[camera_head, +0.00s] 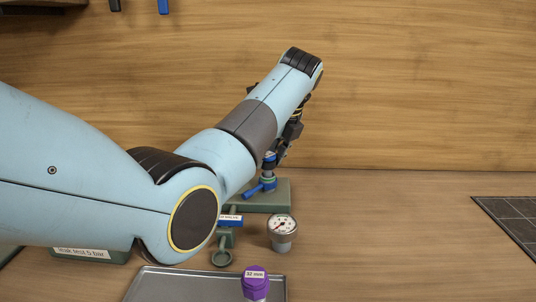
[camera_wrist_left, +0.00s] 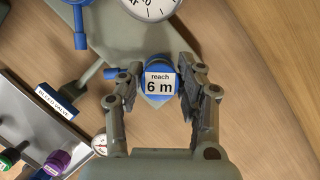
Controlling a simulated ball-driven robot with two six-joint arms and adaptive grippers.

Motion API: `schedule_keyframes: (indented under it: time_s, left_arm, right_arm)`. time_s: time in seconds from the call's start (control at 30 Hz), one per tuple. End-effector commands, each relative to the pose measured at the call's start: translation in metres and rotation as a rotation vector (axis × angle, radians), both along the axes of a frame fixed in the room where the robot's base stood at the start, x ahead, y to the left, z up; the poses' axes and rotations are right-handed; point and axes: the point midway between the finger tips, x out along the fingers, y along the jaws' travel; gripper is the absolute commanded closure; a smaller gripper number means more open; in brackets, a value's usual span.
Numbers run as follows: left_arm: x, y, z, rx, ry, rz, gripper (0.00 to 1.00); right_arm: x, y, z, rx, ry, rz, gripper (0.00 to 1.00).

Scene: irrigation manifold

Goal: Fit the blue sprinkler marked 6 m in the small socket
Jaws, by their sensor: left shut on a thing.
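The blue sprinkler (camera_wrist_left: 161,84), labelled "reach 6 m", sits between the fingers of my left gripper (camera_wrist_left: 156,92) in the left wrist view. The gripper is shut on it. In the head view my left gripper (camera_head: 270,158) is partly hidden by my own arm, above the green manifold base (camera_head: 280,196). A blue valve lever (camera_head: 258,189) shows just below the gripper. The small socket is hidden, so I cannot tell whether the sprinkler is seated. My right gripper is not in view.
A white-faced gauge (camera_head: 282,230) stands in front of the base. A grey tray (camera_head: 185,286) and a purple cap marked 32 mm (camera_head: 255,281) are nearer. The table's right side is clear up to a dark grid mat (camera_head: 513,222).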

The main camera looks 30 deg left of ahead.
Motion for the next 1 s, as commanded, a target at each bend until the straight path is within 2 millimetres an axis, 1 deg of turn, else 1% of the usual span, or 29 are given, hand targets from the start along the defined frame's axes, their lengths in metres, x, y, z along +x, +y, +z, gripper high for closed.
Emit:
schedule_keyframes:
  time_s: [0.6,1.0]
  left_arm:
    - [0.0,0.0001,-0.002,0.0,0.0,0.0,0.96]
    - [0.0,0.0,-0.0081,0.0,0.0,0.0,0.96]
  right_arm:
    - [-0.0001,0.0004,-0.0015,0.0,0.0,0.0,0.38]
    - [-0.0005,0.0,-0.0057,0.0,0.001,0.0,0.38]
